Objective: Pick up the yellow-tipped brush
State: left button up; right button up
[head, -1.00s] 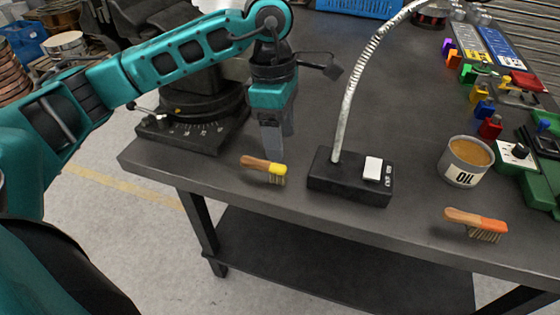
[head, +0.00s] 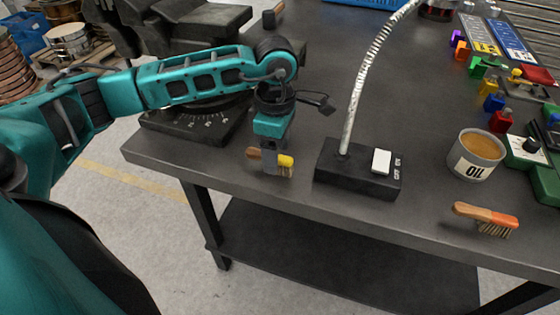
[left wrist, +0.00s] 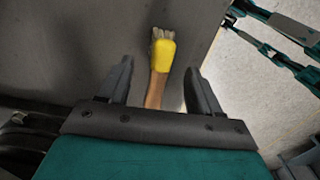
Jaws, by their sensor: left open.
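The yellow-tipped brush (head: 286,162) lies on the dark table near its front edge, with a wooden handle and pale bristles. My left gripper (head: 269,168) is down over its middle in the head view and hides part of the handle. In the left wrist view the brush (left wrist: 162,56) shows between the two open fingers of my left gripper (left wrist: 160,82), its yellow head beyond the fingertips. Gaps show on both sides of the handle, so the fingers are apart from it. My right gripper is not in view.
A black lamp base (head: 338,178) with a white switch and flexible neck stands just right of the brush. An orange-tipped brush (head: 487,217) and an OIL can (head: 474,156) are further right. A dark round-based machine (head: 200,122) stands behind left. The table's front edge (head: 240,186) is close.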

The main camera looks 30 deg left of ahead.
pick_arm(q)
jog(key=shift+f, duration=1.3)
jog(key=c, duration=1.2)
